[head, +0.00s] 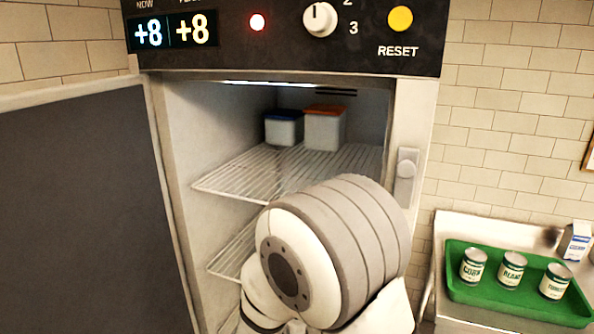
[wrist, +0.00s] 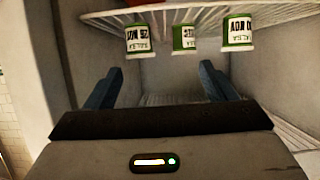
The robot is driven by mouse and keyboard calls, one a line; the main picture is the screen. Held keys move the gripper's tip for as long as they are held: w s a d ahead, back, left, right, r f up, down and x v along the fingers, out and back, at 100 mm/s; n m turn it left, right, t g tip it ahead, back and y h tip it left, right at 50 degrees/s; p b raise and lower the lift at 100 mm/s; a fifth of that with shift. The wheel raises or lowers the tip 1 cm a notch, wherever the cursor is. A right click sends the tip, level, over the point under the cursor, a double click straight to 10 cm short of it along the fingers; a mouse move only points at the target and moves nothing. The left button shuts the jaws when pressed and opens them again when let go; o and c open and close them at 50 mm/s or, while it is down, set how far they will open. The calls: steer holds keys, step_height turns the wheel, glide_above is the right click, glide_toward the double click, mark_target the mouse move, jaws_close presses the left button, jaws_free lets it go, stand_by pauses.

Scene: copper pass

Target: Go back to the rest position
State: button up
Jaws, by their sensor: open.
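My gripper (wrist: 160,85) shows in the wrist view with two blue fingers spread apart and nothing between them. It is inside the open fridge cabinet. In the head view my arm reaches into the cabinet below the upper wire shelf (head: 225,180), and the gripper is hidden behind it. In the wrist view three white-and-green containers, at left (wrist: 138,40), middle (wrist: 184,38) and right (wrist: 238,32), appear by a wire shelf edge (wrist: 200,13) beyond the fingertips. Their labels are not clearly readable.
The dark fridge door (head: 80,210) stands open at left. A blue-lidded tub (head: 284,130) and an orange-lidded tub (head: 323,130) sit on the upper shelf. At right, a green tray (head: 510,305) holds three cans beside a carton (head: 576,242). Both displays read +8; a red light glows.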

step_height(320, 180, up, 8)
steer(key=s+d+n+g+y, duration=0.2)
steer(key=s+n+g+y, duration=0.15)
steer(key=y, duration=0.45)
steer(key=s+d+r+g+h, duration=0.2)
steer(key=s+d+g, duration=0.4)
steer(key=s+d, duration=0.8)
steer(key=shift+s+r+n+h, duration=0.3)
steer(key=shift+s+n+h, duration=0.2)
steer(key=shift+s, duration=0.6)
